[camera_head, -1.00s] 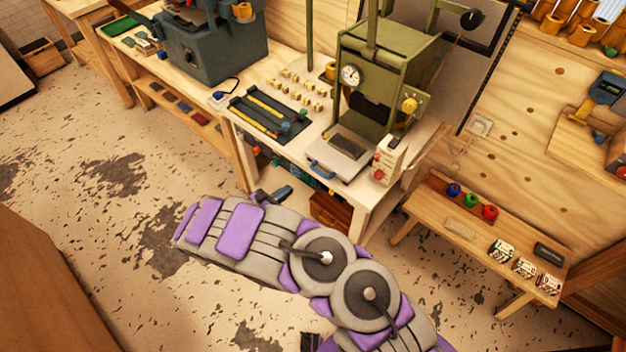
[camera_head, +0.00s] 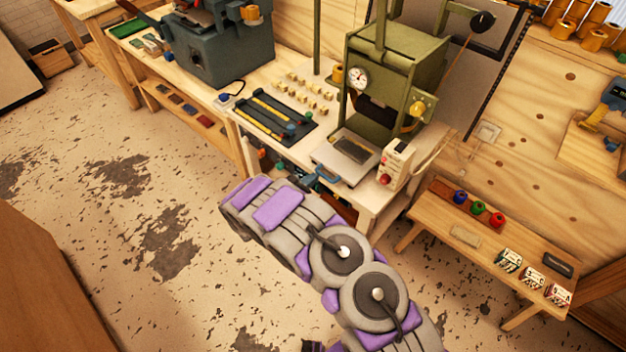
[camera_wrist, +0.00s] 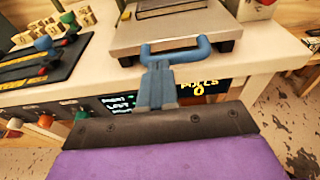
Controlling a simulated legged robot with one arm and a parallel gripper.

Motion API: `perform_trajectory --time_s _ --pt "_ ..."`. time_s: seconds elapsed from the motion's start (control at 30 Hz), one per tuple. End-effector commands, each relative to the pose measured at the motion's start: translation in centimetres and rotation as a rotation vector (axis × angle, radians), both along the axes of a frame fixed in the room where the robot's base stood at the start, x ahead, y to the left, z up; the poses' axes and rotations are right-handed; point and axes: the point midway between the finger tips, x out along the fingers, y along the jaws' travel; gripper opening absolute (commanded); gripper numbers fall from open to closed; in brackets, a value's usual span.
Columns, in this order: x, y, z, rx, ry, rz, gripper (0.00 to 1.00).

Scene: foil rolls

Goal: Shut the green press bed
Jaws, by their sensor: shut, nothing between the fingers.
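The green press (camera_head: 392,85) stands on the workbench with a dial gauge on its front. Its bed (camera_head: 327,152) is a flat metal plate sticking out of the front, with a dark block on top. In the wrist view the bed (camera_wrist: 122,38) has a blue handle (camera_wrist: 204,50) on its near edge; the handle also shows in the head view (camera_head: 326,174). My gripper (camera_wrist: 157,72) is shut and empty, its tips right at the handle's left part. I cannot tell if they touch it. In the head view my arm largely hides the gripper.
A white control box (camera_head: 397,163) stands right of the bed. A dark tray (camera_head: 272,120) with yellow-handled tools lies to its left. A low bench (camera_head: 470,236) with coloured spools stands at the right. The floor at left is open.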

Motion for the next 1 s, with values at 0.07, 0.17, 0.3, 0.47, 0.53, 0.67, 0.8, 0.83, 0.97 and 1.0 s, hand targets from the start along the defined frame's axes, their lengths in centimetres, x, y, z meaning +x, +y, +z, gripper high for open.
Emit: perform_trajectory --time_s 0.07,0.17,0.3,0.47,0.53,0.67,0.8,0.83,0.97,1.0 --pt "0.4 -0.4 -0.2 0.0 0.0 -0.002 0.0" --pt "0.7 -0.6 -0.2 0.001 0.0 -0.001 0.0" --pt "0.8 -0.8 -0.1 0.003 -0.001 -0.002 0.0" --pt "0.8 -0.9 -0.1 0.004 -0.002 -0.002 0.0" --pt "0.9 -1.0 -0.1 0.004 -0.002 -0.002 0.0" --pt "1.8 -1.6 -0.3 0.005 -0.002 -0.004 0.0" --pt "3.7 -3.2 -0.4 0.004 -0.003 -0.006 0.0" --pt "4.2 -3.5 -0.4 0.004 -0.004 -0.007 0.0" --pt "6.1 -5.0 -0.4 0.006 -0.006 -0.006 0.0" --pt "6.8 -5.5 -0.4 0.006 -0.006 -0.006 0.0"
